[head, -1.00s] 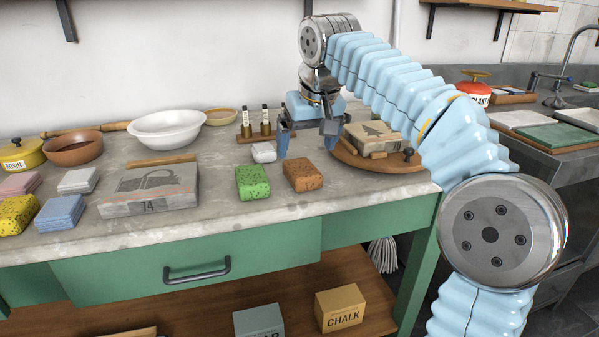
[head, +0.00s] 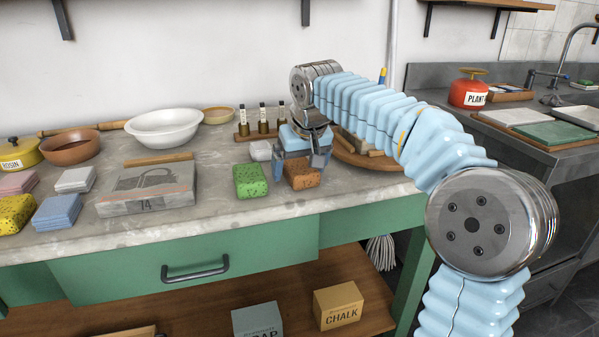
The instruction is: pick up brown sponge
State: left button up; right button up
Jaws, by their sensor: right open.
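The brown sponge (head: 302,176) is a speckled orange-brown block on the grey stone worktop, near its front edge. My right gripper (head: 299,168) is over it, pointing down, with its jaws open. One finger is at the sponge's left side and the other at its upper right. I cannot tell whether the fingers touch it. The gripper body and fingers hide the sponge's top and back. My left gripper is not in view.
A green speckled sponge (head: 250,181) lies close to the left of the brown one. A white block (head: 260,150) sits behind it. Bottles (head: 263,120) in a wooden stand are behind the gripper. The litho stone (head: 150,190) is farther left.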

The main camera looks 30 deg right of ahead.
jog(key=shift+c, duration=0.2)
jog(key=c, duration=1)
jog(key=shift+r, duration=0.55)
jog(key=s+a+r, duration=0.2)
jog(key=a+r, duration=0.2)
jog(key=s+a+r, duration=0.2)
jog(key=a+r, duration=0.2)
jog(key=s+a+r, duration=0.3)
jog(key=a+r, duration=0.1)
jog(key=o, duration=0.5)
jog(key=shift+c, duration=0.2)
jog(key=c, duration=0.4)
